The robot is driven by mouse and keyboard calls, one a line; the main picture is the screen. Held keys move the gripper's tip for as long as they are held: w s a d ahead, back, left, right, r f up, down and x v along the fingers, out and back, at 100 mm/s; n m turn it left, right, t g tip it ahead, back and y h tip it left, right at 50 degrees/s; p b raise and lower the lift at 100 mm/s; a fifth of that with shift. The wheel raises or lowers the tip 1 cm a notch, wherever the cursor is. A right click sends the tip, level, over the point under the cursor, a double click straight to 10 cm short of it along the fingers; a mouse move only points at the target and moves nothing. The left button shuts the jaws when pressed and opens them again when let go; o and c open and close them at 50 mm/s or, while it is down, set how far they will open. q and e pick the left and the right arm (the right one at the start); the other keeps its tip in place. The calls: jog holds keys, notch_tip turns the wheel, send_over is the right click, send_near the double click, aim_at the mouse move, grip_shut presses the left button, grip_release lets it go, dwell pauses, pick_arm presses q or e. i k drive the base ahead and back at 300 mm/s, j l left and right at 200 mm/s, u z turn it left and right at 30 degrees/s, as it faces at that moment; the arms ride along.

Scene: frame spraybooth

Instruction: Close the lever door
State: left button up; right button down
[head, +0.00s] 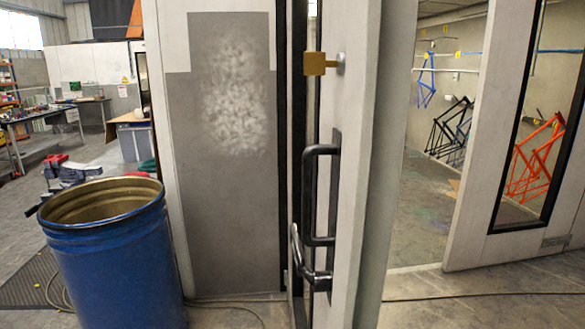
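A pale door leaf (358,120) stands at the centre of the head view, swung so that it is seen almost edge-on. It carries a black pull handle (308,195) and, below that, a dark curved lever (299,254). A brass-coloured block (315,64) on a round fitting sits higher on the same leaf. To the right of the leaf is an open gap into the booth. Neither of my grippers is in view.
A blue drum (118,265) stands at the front left, near a grey panel (225,210). A second leaf with a dark-framed window (480,190) stands right of the gap. Bicycle frames (535,160) hang inside. A cable (480,296) crosses the floor at right.

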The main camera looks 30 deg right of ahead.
aim_at(342, 188)
jog(key=i+z, duration=0.2)
jog(key=z, duration=0.2)
jog(key=i+j+z, duration=0.2)
jog(key=z, duration=0.2)
jog(key=i+j+z, duration=0.2)
jog(key=z, duration=0.15)
